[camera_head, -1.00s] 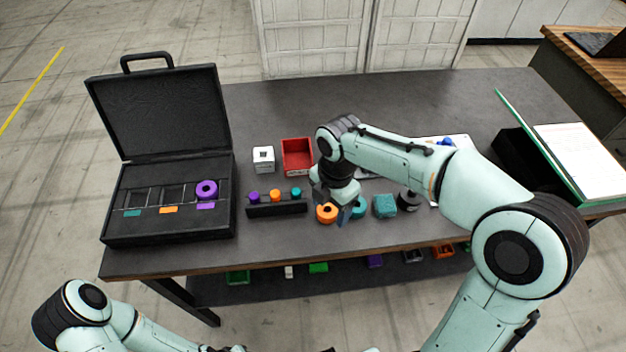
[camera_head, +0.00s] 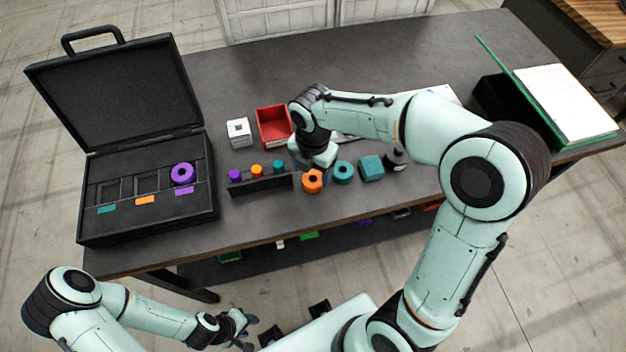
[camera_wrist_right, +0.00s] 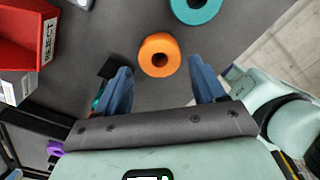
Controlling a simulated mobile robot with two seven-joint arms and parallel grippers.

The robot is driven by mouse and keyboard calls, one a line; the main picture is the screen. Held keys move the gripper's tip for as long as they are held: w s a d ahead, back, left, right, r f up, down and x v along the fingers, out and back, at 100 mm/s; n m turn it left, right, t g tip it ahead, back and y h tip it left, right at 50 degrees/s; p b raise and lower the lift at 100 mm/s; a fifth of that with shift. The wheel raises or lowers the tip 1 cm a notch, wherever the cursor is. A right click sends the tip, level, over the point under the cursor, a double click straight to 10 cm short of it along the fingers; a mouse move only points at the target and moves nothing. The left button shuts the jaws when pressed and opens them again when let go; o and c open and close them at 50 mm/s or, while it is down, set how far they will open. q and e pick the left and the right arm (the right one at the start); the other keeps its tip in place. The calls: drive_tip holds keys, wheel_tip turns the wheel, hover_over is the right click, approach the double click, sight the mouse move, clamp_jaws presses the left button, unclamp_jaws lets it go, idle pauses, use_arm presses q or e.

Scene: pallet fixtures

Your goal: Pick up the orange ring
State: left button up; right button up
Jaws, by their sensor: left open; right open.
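The orange ring (camera_head: 312,181) lies on the dark table, left of a teal ring (camera_head: 343,172). In the right wrist view the orange ring (camera_wrist_right: 159,55) lies ahead of and between the two blue fingertips, with gaps on both sides. My right gripper (camera_wrist_right: 158,82) is open and empty; its fingers are mostly hidden behind its wrist in the head view. My left gripper (camera_head: 247,332) is open and empty, low in the head view in front of the table.
A black case (camera_head: 150,222) at the left holds a purple ring (camera_head: 183,173). A small black rack (camera_head: 262,185) with coloured pegs stands left of the orange ring. A red bin (camera_head: 274,126), a white block (camera_head: 238,133) and a teal cube (camera_head: 371,167) are near.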

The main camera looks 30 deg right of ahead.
sight(313, 179)
wheel_tip(313, 179, down, 4)
drive_tip(key=shift+r, duration=0.1)
drive_tip(key=c, duration=0.9)
drive_tip(key=shift+r, duration=0.15)
